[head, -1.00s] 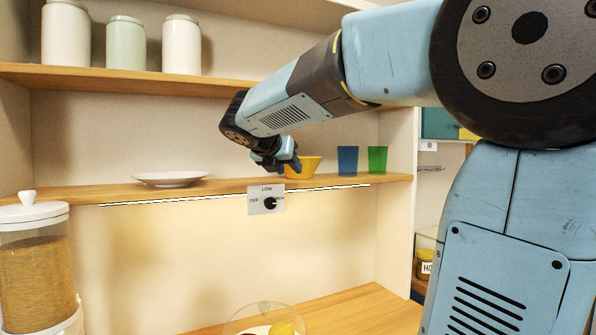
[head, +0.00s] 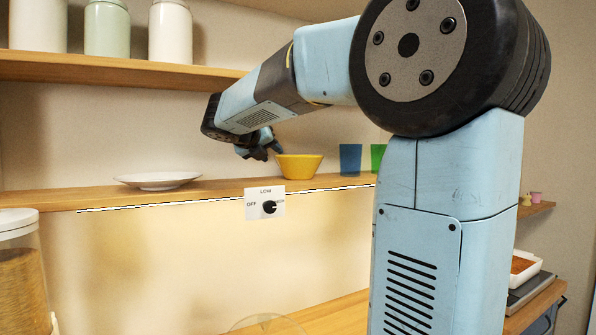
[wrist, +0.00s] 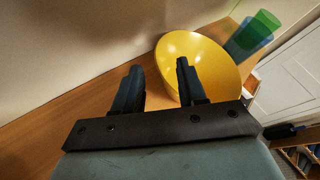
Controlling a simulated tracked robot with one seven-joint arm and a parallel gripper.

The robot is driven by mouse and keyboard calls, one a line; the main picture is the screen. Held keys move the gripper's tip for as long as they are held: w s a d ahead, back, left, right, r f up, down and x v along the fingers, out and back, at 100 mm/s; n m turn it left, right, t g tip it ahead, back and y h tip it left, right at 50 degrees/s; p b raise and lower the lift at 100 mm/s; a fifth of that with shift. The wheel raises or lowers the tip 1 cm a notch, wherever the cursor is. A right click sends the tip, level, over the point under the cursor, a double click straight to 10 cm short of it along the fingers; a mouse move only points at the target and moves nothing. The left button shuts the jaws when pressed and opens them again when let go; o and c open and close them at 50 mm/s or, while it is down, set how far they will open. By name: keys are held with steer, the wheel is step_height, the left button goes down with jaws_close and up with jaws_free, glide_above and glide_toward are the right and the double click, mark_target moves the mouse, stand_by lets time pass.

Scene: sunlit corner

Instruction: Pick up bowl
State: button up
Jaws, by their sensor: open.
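The yellow bowl (head: 299,168) stands upright on the wooden shelf, between a white plate and two cups. It also shows in the wrist view (wrist: 207,58), just beyond and to the right of the fingers. My gripper (head: 262,151) is at the bowl's left side, around rim height or slightly above.
A white plate (head: 158,181) lies left on the shelf. A blue cup (head: 350,160) and a green cup (head: 378,157) stand right of the bowl. An upper shelf (head: 110,68) with jars is above. A dial panel (head: 265,203) hangs at the shelf's front edge.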

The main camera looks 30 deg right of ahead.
steer(key=x, duration=0.5)
steer(key=shift+w+d+f, duration=0.15)
steer(key=shift+d+f, duration=0.1)
steer(key=shift+d, duration=0.1)
jaws_close()
